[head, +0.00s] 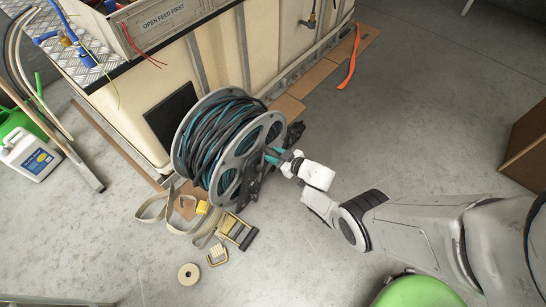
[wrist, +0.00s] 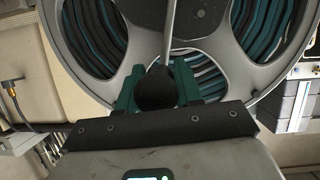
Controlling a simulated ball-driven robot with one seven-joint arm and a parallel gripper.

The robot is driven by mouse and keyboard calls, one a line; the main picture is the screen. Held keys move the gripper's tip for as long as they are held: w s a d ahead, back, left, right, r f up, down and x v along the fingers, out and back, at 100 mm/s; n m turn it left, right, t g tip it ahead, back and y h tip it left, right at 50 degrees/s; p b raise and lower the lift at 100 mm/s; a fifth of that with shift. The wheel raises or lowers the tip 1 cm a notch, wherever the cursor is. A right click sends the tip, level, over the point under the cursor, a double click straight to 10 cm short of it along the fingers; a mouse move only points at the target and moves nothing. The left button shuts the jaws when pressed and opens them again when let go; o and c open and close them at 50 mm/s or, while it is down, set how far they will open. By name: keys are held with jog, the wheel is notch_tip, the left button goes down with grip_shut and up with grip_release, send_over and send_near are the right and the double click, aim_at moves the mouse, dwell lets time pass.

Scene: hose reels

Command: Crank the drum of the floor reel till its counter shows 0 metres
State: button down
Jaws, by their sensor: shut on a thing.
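The floor reel (head: 228,140) stands on the floor against the cream tank, its grey drum wound with black and teal hose. In the wrist view the drum's side flange (wrist: 80,60) fills the upper part, with hose showing through its openings. My gripper (head: 272,156) is at the drum's right side. In the wrist view its teal fingers (wrist: 157,90) are shut on a dark rounded crank knob (wrist: 156,88), with a grey rod running up from it. In the head view the knob is hidden by the fingers. I cannot make out the counter or its reading in either view.
The cream tank (head: 165,75) stands behind the reel. A tan strap (head: 155,208), a yellow-and-black item (head: 236,231) and a tape roll (head: 189,274) lie in front. A white jug (head: 30,157) stands at left. The floor at upper right is clear.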

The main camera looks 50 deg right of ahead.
jog(key=shift+d, duration=0.1)
dwell(0.3)
jog(key=c, duration=0.8)
grip_release()
jog(key=shift+c, duration=0.2)
jog(key=shift+s, duration=0.1)
jog(key=p+v, duration=0.7)
jog(key=v, duration=0.3)
jog(key=shift+s, duration=0.25)
jog(key=shift+r, duration=0.15)
